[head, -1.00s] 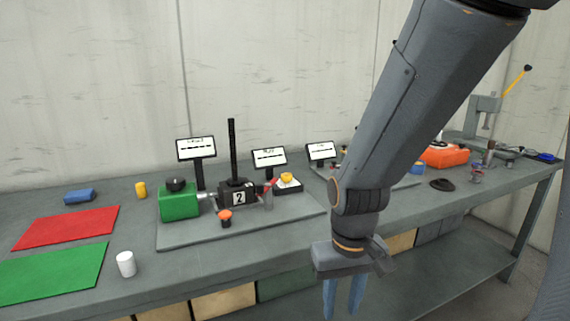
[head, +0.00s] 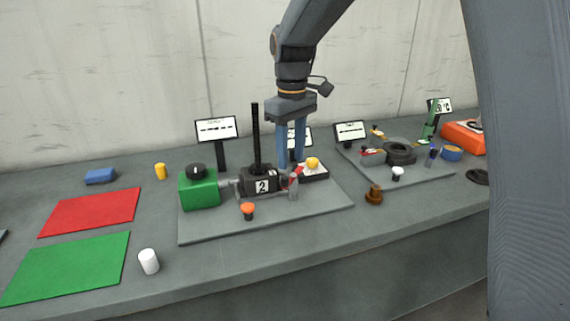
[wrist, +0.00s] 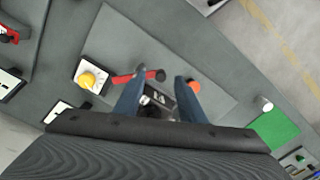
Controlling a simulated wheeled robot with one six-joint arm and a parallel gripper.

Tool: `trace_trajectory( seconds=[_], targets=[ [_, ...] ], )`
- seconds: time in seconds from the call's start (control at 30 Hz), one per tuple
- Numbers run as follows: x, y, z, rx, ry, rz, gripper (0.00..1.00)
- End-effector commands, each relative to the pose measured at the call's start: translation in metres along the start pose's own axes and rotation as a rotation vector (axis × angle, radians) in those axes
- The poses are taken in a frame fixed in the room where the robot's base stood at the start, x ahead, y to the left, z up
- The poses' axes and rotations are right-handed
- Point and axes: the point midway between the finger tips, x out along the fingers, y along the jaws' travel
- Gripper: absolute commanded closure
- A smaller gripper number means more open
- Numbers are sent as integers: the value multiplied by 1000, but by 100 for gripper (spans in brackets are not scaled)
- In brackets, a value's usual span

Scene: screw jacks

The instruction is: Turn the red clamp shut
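The red clamp (head: 297,172) is a small red lever on a grey post at the right side of jack 2 (head: 262,181), partly hidden by my fingers. In the wrist view the red clamp (wrist: 122,78) lies just beyond and left of the gap between my fingertips, with a dark knob (wrist: 160,75) at its right end. My gripper (head: 291,164) points down above the clamp's side of the jack, blue fingers apart and nothing held. In the wrist view my gripper (wrist: 158,86) straddles the numbered jack block below. I cannot tell whether a finger touches the clamp.
A green box (head: 199,189) with a black knob stands left of the jack, and a tall black screw (head: 256,135) rises close to my fingers. Another red lever (head: 371,152) sits on the right-hand plate.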

Motion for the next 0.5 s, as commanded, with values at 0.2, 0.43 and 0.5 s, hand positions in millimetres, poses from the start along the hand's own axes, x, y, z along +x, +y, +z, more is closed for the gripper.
trace_trajectory(
  seconds=[0.2, 0.43, 0.5],
  targets=[
    [-6, -5, -18, -59, -3, -1, 63],
    [28, -5, -17, -57, -4, -2, 63],
    [38, -5, -17, -57, -4, -2, 63]
  ],
)
